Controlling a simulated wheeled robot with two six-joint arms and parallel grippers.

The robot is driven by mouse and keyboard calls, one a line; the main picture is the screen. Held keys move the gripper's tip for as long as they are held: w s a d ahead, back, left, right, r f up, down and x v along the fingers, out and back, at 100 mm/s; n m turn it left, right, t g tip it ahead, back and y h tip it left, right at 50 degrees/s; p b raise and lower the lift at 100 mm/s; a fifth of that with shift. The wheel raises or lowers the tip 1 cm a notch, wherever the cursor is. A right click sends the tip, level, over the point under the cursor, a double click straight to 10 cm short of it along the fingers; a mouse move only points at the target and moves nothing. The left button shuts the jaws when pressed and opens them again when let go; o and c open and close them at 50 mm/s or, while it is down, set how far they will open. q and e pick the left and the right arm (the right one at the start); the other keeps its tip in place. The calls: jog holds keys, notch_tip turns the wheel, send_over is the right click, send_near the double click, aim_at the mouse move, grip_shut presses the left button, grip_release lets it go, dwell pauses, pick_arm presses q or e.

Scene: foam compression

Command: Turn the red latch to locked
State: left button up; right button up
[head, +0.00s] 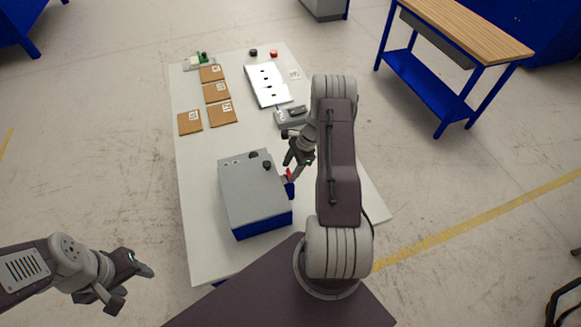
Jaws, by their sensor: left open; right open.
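A grey box with a blue base (247,192) stands on the near half of the white table. A small red latch (289,174) shows at its right side, next to a blue part. My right gripper (294,167) is open, pointing down right at the latch. Its fingers partly cover the latch, and I cannot tell whether they touch it or which way the latch is turned. My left gripper (127,285) is open and empty, off the table's left side at the lower left.
The white table (190,215) also holds several brown cartons (216,93), a white panel with dark parts (267,85), a grey device (291,116) and small red and black pieces at the far edge. A wooden-topped workbench (465,28) stands at the upper right.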

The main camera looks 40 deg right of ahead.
grip_shut()
jog(key=n+b, duration=0.1)
jog(key=n+g+b, duration=0.1)
jog(key=n+b, duration=0.1)
jog(key=shift+w+f+n, duration=0.2)
jog(key=shift+n, duration=0.1)
jog(key=n+b, duration=0.1)
jog(key=n+g+b, duration=0.1)
jog(key=n, duration=0.1)
jog(key=n+g+b, duration=0.1)
jog(key=n, duration=0.1)
jog(key=shift+a+r, duration=0.1)
jog(key=shift+a, duration=0.15)
jog(key=n+g, duration=0.1)
jog(key=n, duration=0.1)
jog(key=n+h+b, duration=0.1)
jog(key=n, duration=0.1)
jog(key=shift+a+n+g, duration=0.2)
jog(key=shift+n+g, duration=0.2)
jog(key=shift+a+r+n+g+h+b, duration=0.15)
jog(key=shift+n+h, duration=0.3)
jog(key=shift+n, duration=0.7)
jog(key=shift+n+g+h+b, duration=0.2)
jog(key=shift+n+h, duration=0.25)
jog(key=shift+n, duration=0.7)
